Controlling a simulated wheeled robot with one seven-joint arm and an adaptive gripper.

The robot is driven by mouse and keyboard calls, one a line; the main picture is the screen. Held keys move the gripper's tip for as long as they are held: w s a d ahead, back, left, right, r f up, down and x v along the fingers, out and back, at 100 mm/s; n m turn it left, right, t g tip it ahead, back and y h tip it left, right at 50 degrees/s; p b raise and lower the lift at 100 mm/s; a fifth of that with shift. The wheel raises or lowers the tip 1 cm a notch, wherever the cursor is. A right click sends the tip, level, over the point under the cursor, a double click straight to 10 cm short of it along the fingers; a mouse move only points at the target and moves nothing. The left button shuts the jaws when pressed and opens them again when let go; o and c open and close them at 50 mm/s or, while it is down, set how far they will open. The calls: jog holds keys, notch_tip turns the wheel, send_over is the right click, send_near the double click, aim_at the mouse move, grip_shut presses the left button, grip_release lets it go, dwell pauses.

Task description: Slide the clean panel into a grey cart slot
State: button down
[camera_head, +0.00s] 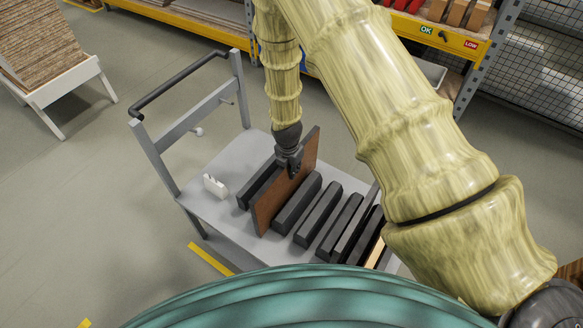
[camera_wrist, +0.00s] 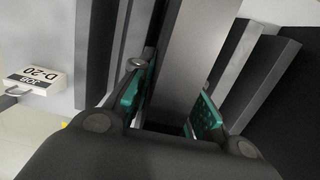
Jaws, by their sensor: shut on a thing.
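The panel (camera_head: 268,207) is thin, with a brown face, and stands upright between the two leftmost black dividers of the grey cart (camera_head: 235,152). My gripper (camera_head: 290,163) is above it, shut on its upper edge. In the wrist view my gripper (camera_wrist: 165,100) has green finger pads on both sides of the panel's dark grey edge (camera_wrist: 192,55). The panel's lower edge is partly hidden by a divider (camera_head: 297,203), so I cannot tell whether it touches the cart deck.
More black dividers (camera_head: 318,214) line the cart to the right, with a pale-edged panel (camera_head: 375,252) near the front right. A small white tag block (camera_head: 214,186), marked JOB D-20 in the wrist view (camera_wrist: 32,78), sits left. A black handle (camera_head: 178,84) rises behind. A yellow-edged shelf (camera_head: 440,38) stands back right.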

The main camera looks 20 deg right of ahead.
jog(key=c, duration=1.3)
grip_release()
jog(key=shift+r, duration=0.1)
jog(key=r, duration=0.8)
jog(key=s+a+r, duration=0.1)
jog(key=r, duration=0.2)
jog(key=shift+s+r, duration=0.1)
jog(key=shift+r, duration=0.3)
